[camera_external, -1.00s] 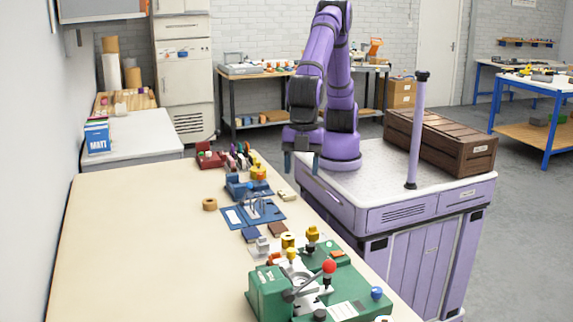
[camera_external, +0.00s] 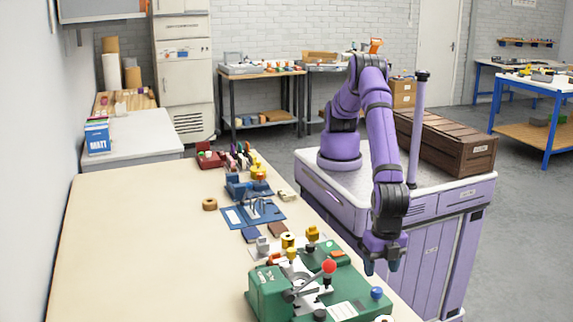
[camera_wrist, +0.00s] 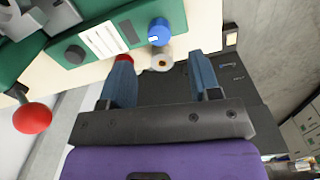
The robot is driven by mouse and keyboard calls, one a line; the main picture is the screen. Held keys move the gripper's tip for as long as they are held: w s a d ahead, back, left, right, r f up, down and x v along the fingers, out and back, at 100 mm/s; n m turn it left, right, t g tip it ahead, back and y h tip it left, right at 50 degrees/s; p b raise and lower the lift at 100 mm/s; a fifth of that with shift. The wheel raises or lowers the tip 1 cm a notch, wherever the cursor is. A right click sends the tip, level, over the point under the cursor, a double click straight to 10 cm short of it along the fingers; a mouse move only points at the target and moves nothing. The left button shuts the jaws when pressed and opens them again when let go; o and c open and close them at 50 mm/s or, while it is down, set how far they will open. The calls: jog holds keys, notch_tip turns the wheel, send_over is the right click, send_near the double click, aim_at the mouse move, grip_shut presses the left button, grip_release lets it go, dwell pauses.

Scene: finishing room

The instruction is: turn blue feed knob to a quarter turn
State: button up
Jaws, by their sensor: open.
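The blue feed knob (camera_external: 376,293) sits on the right end of the green machine (camera_external: 268,291), near the table's front edge. In the wrist view the blue knob (camera_wrist: 159,32) is at the top centre, beyond the fingertips. My gripper (camera_external: 384,267) points down in the external view, a little behind and above the knob and apart from it. In the wrist view my gripper (camera_wrist: 166,62) is open, its two blue fingers spread with nothing between them. The knob's turned angle is too small to tell.
A red ball-ended lever (camera_external: 329,267) stands up from the machine, left of my gripper. A cream roll (camera_wrist: 160,62) lies close to the knob. Several small tools and blocks line the table (camera_external: 130,240), whose left part is clear.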

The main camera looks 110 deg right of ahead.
aim_at(377, 289)
notch_tip(377, 289, down, 7)
jog(key=shift+w+r, duration=0.1)
jog(key=shift+c, duration=0.2)
jog(key=c, duration=0.9)
